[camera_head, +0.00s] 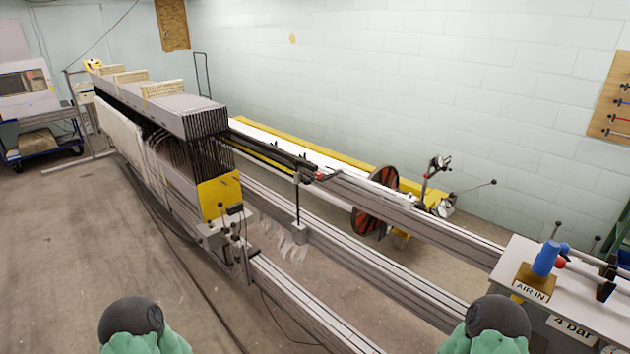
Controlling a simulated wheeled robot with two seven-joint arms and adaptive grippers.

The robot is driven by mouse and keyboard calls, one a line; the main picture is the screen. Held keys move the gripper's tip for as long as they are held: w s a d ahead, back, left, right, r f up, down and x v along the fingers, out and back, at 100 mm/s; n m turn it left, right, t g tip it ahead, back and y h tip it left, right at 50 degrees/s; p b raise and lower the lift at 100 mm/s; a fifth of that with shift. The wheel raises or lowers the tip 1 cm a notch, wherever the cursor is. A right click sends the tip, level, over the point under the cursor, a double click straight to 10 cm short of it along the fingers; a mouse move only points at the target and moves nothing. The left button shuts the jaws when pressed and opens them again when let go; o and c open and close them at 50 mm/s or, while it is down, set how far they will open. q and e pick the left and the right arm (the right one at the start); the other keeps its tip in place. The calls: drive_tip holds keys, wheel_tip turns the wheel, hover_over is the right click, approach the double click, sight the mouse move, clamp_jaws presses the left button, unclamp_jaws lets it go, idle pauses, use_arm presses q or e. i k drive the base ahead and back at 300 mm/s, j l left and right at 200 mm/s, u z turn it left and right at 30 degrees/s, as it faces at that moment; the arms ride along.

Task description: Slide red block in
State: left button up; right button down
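A small red piece (320,177) sits on the upper rail (410,217), near the frame packed with dark upright bars (205,125). It is the only block-like red thing I see, but it is too small to tell its shape or whether it is seated in anything. Two rounded dark-grey and green parts of my own arms show at the bottom left and bottom right edges. Neither gripper's fingers are in view, and nothing of mine is near the red piece.
A yellow plate (219,196) is on the machine's near end. A dark wheel (375,208) with red parts stands by the rail. A white table (585,305) at right carries a blue knob (545,258) and a red ball (560,263).

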sight(318, 175)
drive_tip(key=i+j, duration=0.25)
drive_tip(key=i, duration=0.15)
drive_tip(key=i+j, duration=0.25)
drive_tip(key=i, duration=0.15)
drive_tip(key=i+j+u, duration=0.1)
drive_tip(key=i+j, duration=0.15)
drive_tip(key=i, duration=0.65)
drive_tip(key=i+l, duration=0.15)
drive_tip(key=i, duration=0.3)
